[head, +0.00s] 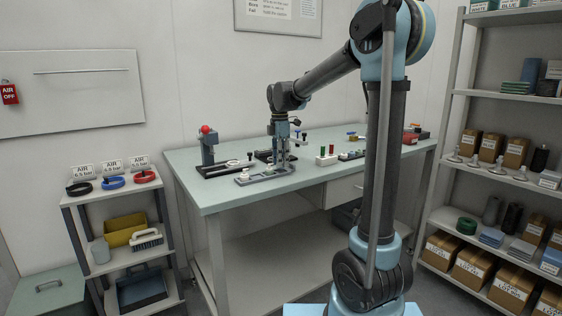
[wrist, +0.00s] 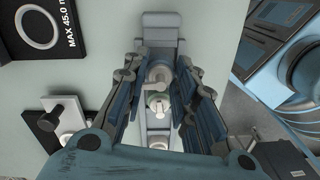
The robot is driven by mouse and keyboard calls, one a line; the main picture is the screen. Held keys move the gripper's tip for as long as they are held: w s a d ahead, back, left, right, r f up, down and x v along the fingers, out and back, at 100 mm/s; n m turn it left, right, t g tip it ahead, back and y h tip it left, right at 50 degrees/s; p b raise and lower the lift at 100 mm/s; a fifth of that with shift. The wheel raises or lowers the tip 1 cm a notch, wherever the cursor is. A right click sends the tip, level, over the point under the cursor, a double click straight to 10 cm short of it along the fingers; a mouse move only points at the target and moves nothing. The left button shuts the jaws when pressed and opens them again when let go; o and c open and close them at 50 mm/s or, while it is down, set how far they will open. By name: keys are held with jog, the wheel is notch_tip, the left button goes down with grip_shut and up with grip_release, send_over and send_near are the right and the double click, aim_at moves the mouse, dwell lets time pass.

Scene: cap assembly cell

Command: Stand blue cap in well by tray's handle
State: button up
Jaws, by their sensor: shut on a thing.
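My gripper (wrist: 158,72) points down over the grey tray (head: 262,176) on the bench's near left part. In the wrist view the long grey tray (wrist: 160,22) runs between my fingers, its far end stepped. Pale round pieces (wrist: 158,103) line up between the fingers. My gripper is shut on a pale round piece, as far as the wrist view lets me tell; the fingers hide its sides. In the head view my gripper (head: 280,163) is low over the tray, too small to show its grip. I cannot make out a blue cap or which well is empty.
A stand with a red knob (head: 206,130) is left of the tray. A black gauge plate with a ring (wrist: 38,27) lies beside it. A white block with red and green pegs (head: 327,157) stands to the right. Bare bench lies in front (head: 215,195).

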jog(key=shift+f, duration=0.25)
dwell(0.4)
jog(key=shift+f, duration=0.3)
jog(key=shift+f, duration=0.1)
dwell(0.6)
jog(key=o, duration=0.7)
jog(key=shift+r, duration=3.5)
